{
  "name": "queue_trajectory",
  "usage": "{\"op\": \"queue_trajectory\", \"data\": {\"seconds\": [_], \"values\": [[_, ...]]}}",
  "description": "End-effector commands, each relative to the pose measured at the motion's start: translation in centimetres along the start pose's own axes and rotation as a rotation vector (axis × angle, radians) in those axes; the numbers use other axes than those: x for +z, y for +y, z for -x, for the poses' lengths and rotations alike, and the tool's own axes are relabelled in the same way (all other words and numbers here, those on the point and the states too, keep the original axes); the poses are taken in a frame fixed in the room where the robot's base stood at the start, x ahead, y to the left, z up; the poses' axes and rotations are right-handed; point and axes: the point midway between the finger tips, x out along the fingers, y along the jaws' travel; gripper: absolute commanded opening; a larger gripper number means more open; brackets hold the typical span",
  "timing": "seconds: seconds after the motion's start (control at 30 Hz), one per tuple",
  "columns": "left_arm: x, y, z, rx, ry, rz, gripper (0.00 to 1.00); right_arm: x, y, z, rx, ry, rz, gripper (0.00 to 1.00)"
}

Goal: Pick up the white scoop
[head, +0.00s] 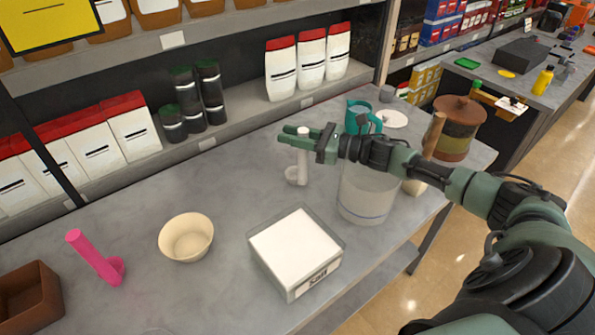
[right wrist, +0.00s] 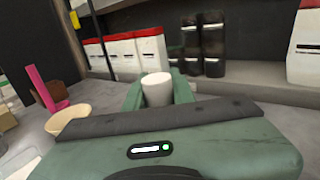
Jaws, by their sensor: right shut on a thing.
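The white scoop (head: 302,168) stands upright in the head view, its long handle up and its small bowl low at its left side. My right gripper (head: 300,137) reaches in from the right and is shut on the scoop's handle near its top. In the right wrist view the handle's round white end (right wrist: 157,88) shows between the two green fingers (right wrist: 158,92). I cannot tell whether the scoop's bowl touches the table. My left gripper is not in view.
A salt box (head: 295,246), a cream bowl (head: 187,238), a pink scoop (head: 95,257) and a brown box (head: 30,296) stand on the grey table. A clear container (head: 367,192) and a teal pitcher (head: 360,117) are close by my right arm. Shelves with bags line the back.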

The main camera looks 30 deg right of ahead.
Motion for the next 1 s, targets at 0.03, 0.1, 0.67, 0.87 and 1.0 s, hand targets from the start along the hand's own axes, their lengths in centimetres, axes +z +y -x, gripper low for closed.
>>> {"op": "queue_trajectory", "data": {"seconds": [0.03, 0.1, 0.67, 0.87, 1.0], "values": [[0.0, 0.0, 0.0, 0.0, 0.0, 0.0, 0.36, 0.0, 0.0, 0.0, 0.0, -0.001, 0.0, 0.0], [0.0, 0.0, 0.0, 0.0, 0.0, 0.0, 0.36, 0.0, 0.0, 0.0, 0.0, -0.001, 0.0, 0.0], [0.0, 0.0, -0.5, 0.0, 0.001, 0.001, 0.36, 1.6, -0.1, 0.0, 0.001, -0.002, 0.004, 0.0], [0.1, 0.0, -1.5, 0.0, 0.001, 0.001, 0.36, 5.7, 0.0, 0.0, 0.001, -0.002, 0.009, 0.0], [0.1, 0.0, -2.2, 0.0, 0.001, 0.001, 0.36, 10.0, 0.0, 0.0, 0.001, -0.004, 0.011, 0.0]]}}
